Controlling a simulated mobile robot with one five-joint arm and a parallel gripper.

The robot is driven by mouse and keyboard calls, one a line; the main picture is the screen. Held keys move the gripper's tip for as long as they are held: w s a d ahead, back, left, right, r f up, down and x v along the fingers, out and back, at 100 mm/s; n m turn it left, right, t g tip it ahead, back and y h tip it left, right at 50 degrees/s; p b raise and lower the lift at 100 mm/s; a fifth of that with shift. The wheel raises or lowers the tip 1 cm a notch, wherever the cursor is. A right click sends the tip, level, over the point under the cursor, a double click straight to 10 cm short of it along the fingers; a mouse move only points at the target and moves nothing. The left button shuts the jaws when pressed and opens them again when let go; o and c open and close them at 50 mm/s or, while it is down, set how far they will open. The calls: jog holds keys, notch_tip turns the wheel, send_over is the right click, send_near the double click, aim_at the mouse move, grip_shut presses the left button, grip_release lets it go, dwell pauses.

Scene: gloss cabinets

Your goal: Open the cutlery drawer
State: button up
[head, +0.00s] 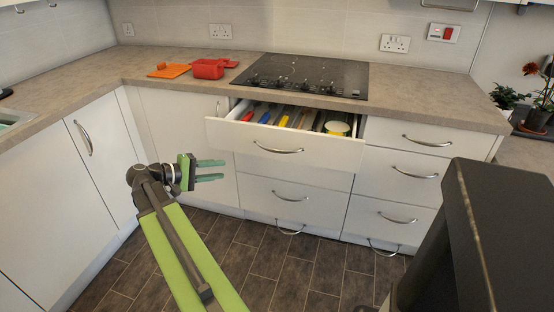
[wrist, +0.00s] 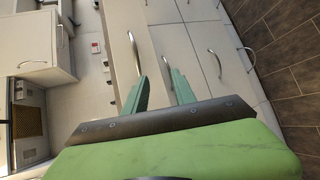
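The cutlery drawer (head: 285,146) is the top drawer under the hob, and it stands pulled out. Several utensils with coloured handles and a round yellow-rimmed item show inside it. Its curved metal handle (head: 278,150) is on the front panel; a handle, likely the same one, shows in the wrist view (wrist: 134,50). My gripper (head: 222,170) is left of and lower than the handle, apart from it. Its two green fingers are spread with nothing between them, and they also show in the wrist view (wrist: 160,85).
Closed drawers lie below (head: 290,195) and to the right (head: 412,150). Potted plants (head: 508,97) stand at far right. Dark floor (head: 240,250) is open before the cabinets.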

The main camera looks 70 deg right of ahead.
aim_at(276, 150)
jog(key=s+d, duration=0.5)
jog(key=s+d+g+b, duration=0.1)
jog(key=s+d, duration=0.4)
jog(key=s+d+g+b, duration=0.1)
jog(key=s+d, duration=0.4)
jog(key=d, duration=0.1)
jog(key=shift+s+r+m, duration=0.2)
jog(key=shift+r+m, duration=0.1)
jog(key=shift+m, duration=0.1)
jog(key=shift+h, duration=0.3)
grip_shut()
dwell(0.4)
